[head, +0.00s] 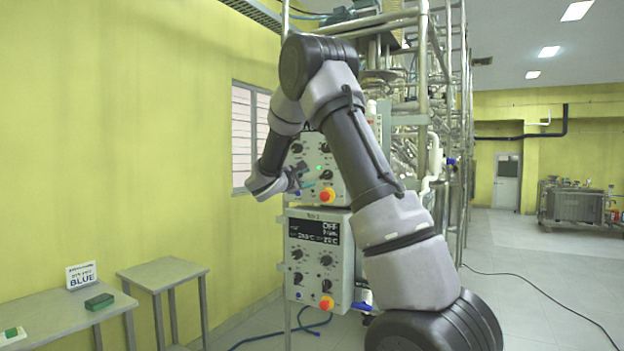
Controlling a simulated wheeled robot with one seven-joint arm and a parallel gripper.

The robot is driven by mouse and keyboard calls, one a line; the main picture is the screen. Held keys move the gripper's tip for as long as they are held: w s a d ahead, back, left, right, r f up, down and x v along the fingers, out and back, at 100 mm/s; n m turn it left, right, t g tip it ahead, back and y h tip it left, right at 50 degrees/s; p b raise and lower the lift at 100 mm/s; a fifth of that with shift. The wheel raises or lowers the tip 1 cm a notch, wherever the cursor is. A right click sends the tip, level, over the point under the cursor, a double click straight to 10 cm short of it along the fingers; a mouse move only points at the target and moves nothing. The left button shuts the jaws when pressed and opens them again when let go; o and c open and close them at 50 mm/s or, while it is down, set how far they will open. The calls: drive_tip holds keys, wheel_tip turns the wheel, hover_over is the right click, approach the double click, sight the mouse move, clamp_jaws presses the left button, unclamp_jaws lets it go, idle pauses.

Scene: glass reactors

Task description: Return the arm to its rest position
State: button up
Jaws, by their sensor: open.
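My arm is bent, rising from the lower right and folding over at the top, with its forearm coming down to the left. My gripper (303,177) is open and appears empty, though its fingers are small in the picture. It is in front of the upper control box (328,158), near that box's knobs and red-yellow button. I cannot tell whether it touches the box. The arm hides part of the upper box and of the steel frame behind.
A lower control box (318,262) has an OFF display. Left stand a table (60,322) with a BLUE sign (82,275) and green block (99,301), and a smaller table (163,272). A blue hose (270,338) and black cable (545,298) cross the floor. The right-hand floor is mostly clear.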

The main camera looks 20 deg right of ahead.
idle(0.4)
drive_tip(key=s+d+f+m+g+y, duration=0.1)
drive_tip(key=s+d+m+g+y, duration=0.25)
drive_tip(key=s, duration=0.85)
drive_tip(key=s+m+g+y, duration=0.35)
drive_tip(key=s+m, duration=0.35)
drive_tip(key=s, duration=0.5)
drive_tip(key=s+a+m+t+y, duration=0.3)
drive_tip(key=s+a+m+y, duration=0.4)
drive_tip(key=s+a, duration=0.9)
drive_tip(key=shift+s+f+y, duration=0.35)
drive_tip(key=shift+s+y, duration=0.75)
drive_tip(key=shift+a, duration=0.1)
